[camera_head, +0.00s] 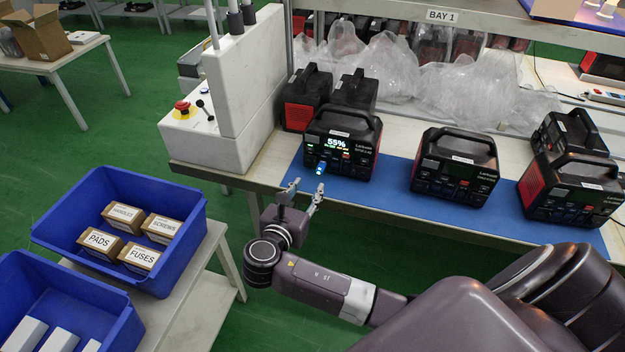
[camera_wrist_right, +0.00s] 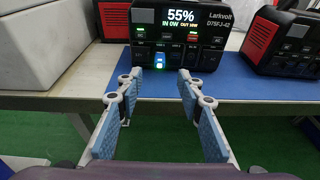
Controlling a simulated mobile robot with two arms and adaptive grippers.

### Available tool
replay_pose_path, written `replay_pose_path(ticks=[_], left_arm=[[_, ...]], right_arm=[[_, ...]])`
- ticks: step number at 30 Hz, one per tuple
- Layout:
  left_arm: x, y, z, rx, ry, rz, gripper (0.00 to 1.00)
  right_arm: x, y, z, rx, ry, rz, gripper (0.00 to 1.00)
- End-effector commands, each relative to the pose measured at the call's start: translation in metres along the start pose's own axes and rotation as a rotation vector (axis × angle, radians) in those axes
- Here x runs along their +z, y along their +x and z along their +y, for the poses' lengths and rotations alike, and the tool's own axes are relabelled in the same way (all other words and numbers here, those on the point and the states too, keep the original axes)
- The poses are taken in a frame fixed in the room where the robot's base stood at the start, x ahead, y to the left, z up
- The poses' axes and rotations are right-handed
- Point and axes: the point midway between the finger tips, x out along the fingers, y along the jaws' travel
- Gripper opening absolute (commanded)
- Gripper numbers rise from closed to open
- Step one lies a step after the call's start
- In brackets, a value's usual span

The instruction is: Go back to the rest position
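My right gripper (camera_head: 305,193) is open and empty in front of the table edge. In the right wrist view its two blue-padded fingers (camera_wrist_right: 157,85) stand apart with nothing between them. Beyond them is a black power station (camera_head: 341,141) with a lit screen reading 55%. It also shows in the right wrist view (camera_wrist_right: 205,18). A small blue plug-like piece (camera_head: 320,168) with a glow is at its front face, close to the fingertips but apart from them. My left gripper is not in view.
Other power stations (camera_head: 455,167) stand on the blue mat (camera_head: 400,205) to the right. A white machine with a red button (camera_head: 183,107) is at left. Plastic-wrapped goods (camera_head: 480,95) lie behind. Green floor is free between the tables.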

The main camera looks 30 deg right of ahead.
Motion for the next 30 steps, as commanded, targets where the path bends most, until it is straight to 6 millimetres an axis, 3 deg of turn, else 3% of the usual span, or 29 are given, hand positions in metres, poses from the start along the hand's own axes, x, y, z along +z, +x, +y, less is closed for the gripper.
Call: replay_pose_path(ticks=[6, 22, 26, 29, 30], left_arm=[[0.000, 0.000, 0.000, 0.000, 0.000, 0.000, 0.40], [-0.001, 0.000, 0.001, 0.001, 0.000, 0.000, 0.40], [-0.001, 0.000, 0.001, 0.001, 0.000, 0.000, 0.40], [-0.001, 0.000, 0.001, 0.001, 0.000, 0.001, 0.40], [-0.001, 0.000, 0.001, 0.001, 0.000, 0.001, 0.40]], right_arm=[[0.000, -0.014, 0.000, 0.000, 0.002, 0.001, 0.35], [-0.005, -0.012, 0.000, 0.001, 0.003, 0.009, 0.35], [-0.045, -0.003, -0.001, 0.018, 0.037, 0.083, 0.35], [-0.108, 0.006, -0.007, 0.031, 0.110, 0.205, 0.35], [-0.139, 0.008, -0.011, 0.030, 0.151, 0.267, 0.35]])
